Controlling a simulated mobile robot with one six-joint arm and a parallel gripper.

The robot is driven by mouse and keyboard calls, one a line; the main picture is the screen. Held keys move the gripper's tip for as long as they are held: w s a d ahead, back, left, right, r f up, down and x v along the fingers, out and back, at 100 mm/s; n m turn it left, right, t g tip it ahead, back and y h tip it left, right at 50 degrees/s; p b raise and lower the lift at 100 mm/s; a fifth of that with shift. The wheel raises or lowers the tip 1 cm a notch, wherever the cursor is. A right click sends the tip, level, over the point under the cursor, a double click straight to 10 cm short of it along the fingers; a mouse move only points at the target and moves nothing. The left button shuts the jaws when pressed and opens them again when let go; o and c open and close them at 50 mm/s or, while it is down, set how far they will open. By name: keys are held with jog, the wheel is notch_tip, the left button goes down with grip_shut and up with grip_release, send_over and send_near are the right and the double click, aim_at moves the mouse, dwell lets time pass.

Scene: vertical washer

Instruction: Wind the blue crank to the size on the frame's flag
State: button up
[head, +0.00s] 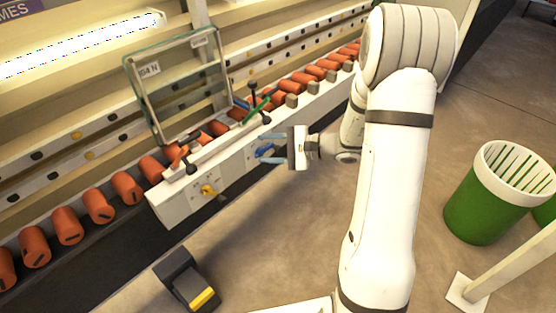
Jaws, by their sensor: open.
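The blue crank (264,151) is on the front face of the white control box (232,164), right of a yellow crank (209,191). My gripper (268,148) is open in front of that face, with its fingers pointing left and one on either side of the blue crank. I cannot tell whether the fingers touch it. A glass frame (160,122) stands upright above the roller line. It carries a pale flag (148,71) at its left and another small label (199,41) at its top right. Their lettering is too small to read surely.
A red lever (179,158) and a green lever (256,111) stand on top of the box. Orange rollers (100,208) line the machine. A black and yellow pedal (187,283) lies on the floor, and a green bin (476,207) stands at right. Floor between is clear.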

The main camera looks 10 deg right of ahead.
aim_at(280, 151)
jog(key=w+d+f+m+t+h+b, duration=0.25)
jog(key=w+d+f+m+t, duration=0.2)
jog(key=f, duration=0.35)
jog(key=w+d+f+m+t+h+b, duration=0.1)
jog(key=w+d+f+m+t+b, duration=0.25)
jog(key=d+f, duration=0.35)
jog(key=shift+t, duration=0.4)
jog(key=x, duration=0.3)
jog(key=f+b+x, duration=0.1)
jog(key=x, duration=0.1)
jog(key=b+x, duration=0.1)
jog(key=x, duration=0.2)
jog(key=shift+w+a+f, duration=0.1)
jog(key=shift+w+f, duration=0.2)
jog(key=shift+f, duration=0.05)
jog(key=shift+c, duration=0.6)
grip_shut()
jog(key=shift+f, duration=0.1)
